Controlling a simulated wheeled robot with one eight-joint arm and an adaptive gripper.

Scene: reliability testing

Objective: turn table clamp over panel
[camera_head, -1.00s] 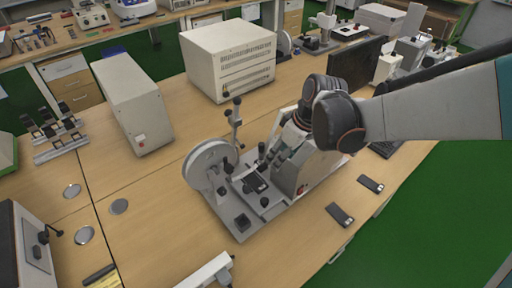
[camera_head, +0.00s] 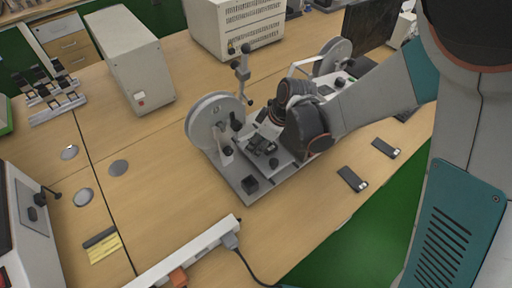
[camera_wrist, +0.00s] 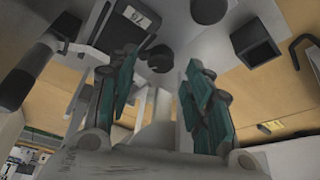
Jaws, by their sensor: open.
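The test fixture is a grey base plate (camera_head: 232,173) with a large pale wheel (camera_head: 203,122) on its left side. Clamp parts with black knobs (camera_head: 250,184) stand on it. A dark panel (camera_wrist: 128,22) with a small number label lies flat on the fixture in the wrist view. My gripper (camera_wrist: 163,92) is open above the fixture, its teal-padded fingers apart. A round black knob (camera_wrist: 160,58) shows just beyond the gap between the fingertips. A black-handled lever (camera_wrist: 32,65) is at left. Whether the fingers touch any clamp part cannot be told; my wrist hides part of the fixture.
Two dark phones (camera_head: 352,179) lie on the table right of the fixture. A white power strip (camera_head: 190,250) with a cable is in front. A white box (camera_head: 136,65) and a vented cabinet (camera_head: 238,25) stand behind.

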